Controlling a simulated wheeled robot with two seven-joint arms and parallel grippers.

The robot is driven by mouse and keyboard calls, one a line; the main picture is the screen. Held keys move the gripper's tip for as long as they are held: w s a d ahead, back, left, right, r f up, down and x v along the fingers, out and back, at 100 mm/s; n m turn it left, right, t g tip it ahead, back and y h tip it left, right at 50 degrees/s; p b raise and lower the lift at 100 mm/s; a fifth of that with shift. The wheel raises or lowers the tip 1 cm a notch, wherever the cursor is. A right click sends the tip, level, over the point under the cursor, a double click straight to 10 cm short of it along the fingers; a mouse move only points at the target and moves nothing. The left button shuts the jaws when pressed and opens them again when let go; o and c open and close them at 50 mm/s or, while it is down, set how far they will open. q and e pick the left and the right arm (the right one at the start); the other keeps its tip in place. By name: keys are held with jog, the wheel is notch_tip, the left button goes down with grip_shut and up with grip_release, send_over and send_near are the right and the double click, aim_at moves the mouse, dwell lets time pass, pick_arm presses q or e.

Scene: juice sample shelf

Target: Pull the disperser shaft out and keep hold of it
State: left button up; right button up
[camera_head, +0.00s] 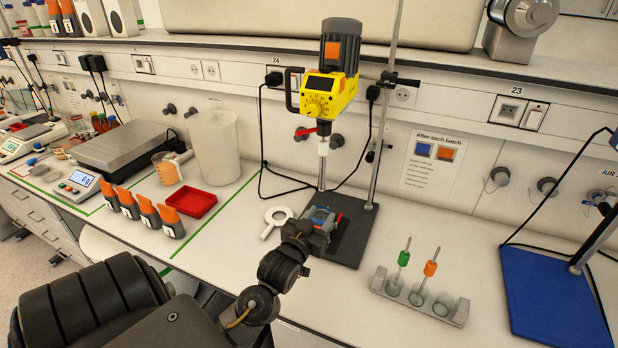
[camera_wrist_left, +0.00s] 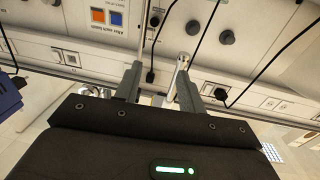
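The yellow disperser drive (camera_head: 328,92) with a dark motor hangs on a stand at the back of the bench. A thin pale disperser shaft (camera_head: 322,172) points down from its white coupling (camera_head: 323,147). My left gripper (camera_head: 320,217) is low over the stand's dark base, near the shaft's lower end, which is hard to make out there. In the left wrist view the fingers (camera_wrist_left: 159,88) stand apart. A shiny metal rod (camera_wrist_left: 182,65) shows beside the right finger; I cannot tell whether it touches. My right gripper is out of view.
A rack (camera_head: 455,313) holding a green-collared and an orange-collared rod stands to the right, beside a blue base plate (camera_head: 545,290). A white ring-shaped tool (camera_head: 277,216), red tray (camera_head: 190,203) and several orange-capped bottles (camera_head: 150,216) lie left. The stand rod (camera_head: 383,140) is close behind.

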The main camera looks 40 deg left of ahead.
aim_at(321, 152)
pick_arm(q)
jog(key=w+a+r+n+t+y, duration=0.1)
jog(key=a+r+t+y, duration=0.1)
jog(key=r, duration=0.3)
jog(key=w+a+r+t+y, duration=0.1)
jog(key=a+r+t, duration=0.15)
jog(key=r, duration=0.25)
jog(key=shift+x, duration=4.5)
jog(key=shift+a, duration=0.15)
jog(key=shift+s, duration=0.1)
grip_shut()
